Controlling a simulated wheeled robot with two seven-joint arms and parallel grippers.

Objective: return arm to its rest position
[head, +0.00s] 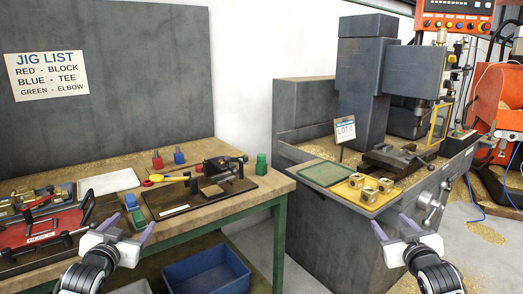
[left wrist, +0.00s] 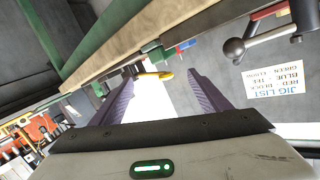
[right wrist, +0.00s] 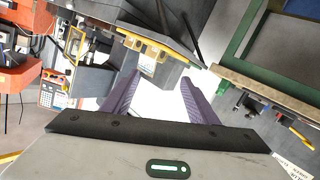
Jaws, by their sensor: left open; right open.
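My left gripper (head: 122,232) is open and empty in the head view, in front of the workbench's front edge. Its two purple fingers also show apart in the left wrist view (left wrist: 160,98). My right gripper (head: 405,229) is open and empty in the head view, in front of the drilling machine's base. Its fingers show apart in the right wrist view (right wrist: 160,98). Neither gripper appears to touch anything.
The wooden workbench (head: 262,190) bears a red jig (head: 40,232), a dark board with a clamp (head: 168,197) and coloured blocks. A yellow tray (head: 343,192) with brass parts and a green tray (head: 325,173) lie on the drilling machine (head: 315,208). A blue bin (head: 205,277) stands below the bench.

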